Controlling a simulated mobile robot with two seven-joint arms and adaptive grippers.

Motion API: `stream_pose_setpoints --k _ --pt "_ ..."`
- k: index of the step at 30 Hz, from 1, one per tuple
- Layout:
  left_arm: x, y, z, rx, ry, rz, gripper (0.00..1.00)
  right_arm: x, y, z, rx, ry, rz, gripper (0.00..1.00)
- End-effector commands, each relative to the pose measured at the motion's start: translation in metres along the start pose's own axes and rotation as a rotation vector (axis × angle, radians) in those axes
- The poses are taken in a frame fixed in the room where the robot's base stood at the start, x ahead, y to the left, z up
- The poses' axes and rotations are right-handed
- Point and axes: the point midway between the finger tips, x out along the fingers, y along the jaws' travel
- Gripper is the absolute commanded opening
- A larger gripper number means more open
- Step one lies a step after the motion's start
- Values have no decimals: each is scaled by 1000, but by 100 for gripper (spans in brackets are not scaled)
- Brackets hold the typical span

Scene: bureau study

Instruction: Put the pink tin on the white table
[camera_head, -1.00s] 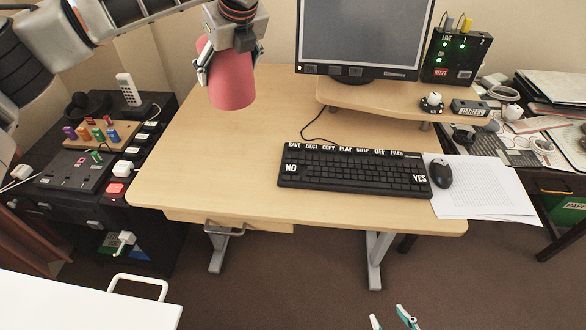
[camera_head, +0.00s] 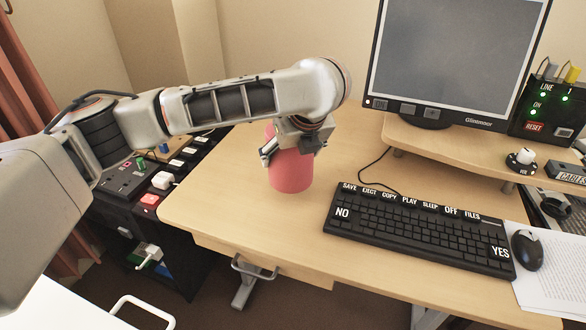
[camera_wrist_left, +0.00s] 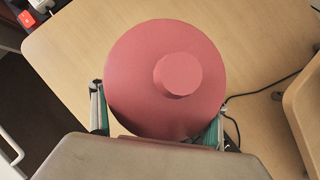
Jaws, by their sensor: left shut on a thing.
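The pink tin (camera_head: 292,172) is a plain pink cylinder in the middle of the head view, over the wooden desk. In the left wrist view its round lid and knob (camera_wrist_left: 165,75) face the camera. My left gripper (camera_head: 291,150) is shut on it from above, with a finger at either side. I cannot tell whether the tin's base touches the desk. The white table (camera_head: 50,305) shows only as a corner at the lower left of the head view, partly behind my arm. My right gripper is out of view.
The wooden desk (camera_head: 225,205) holds a black keyboard (camera_head: 420,235) right of the tin, a monitor (camera_head: 455,60) behind and a mouse (camera_head: 527,250). A black cabinet with switches and a red button (camera_head: 150,200) stands left. The desk's front left is clear.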

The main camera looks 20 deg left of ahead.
Motion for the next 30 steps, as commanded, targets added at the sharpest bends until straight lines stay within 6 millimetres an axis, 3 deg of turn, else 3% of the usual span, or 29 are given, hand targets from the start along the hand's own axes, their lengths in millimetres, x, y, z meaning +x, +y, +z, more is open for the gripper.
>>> stream_pose_setpoints --k 4,8,12,18,19,20,21,30 --pt "21 0 -13 5 7 3 29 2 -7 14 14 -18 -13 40" --pt "38 0 -23 4 8 5 29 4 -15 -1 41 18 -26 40" --pt "35 0 -21 1 1 0 29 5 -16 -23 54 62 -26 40" --pt "33 0 -20 0 -1 -1 29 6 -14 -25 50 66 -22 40" --pt "34 0 -21 0 1 0 79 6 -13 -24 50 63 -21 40" --pt "34 0 -21 0 1 0 87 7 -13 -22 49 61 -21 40" --pt "34 0 -21 0 1 0 91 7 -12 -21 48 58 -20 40" --pt "35 0 -21 1 1 1 91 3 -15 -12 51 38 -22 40"
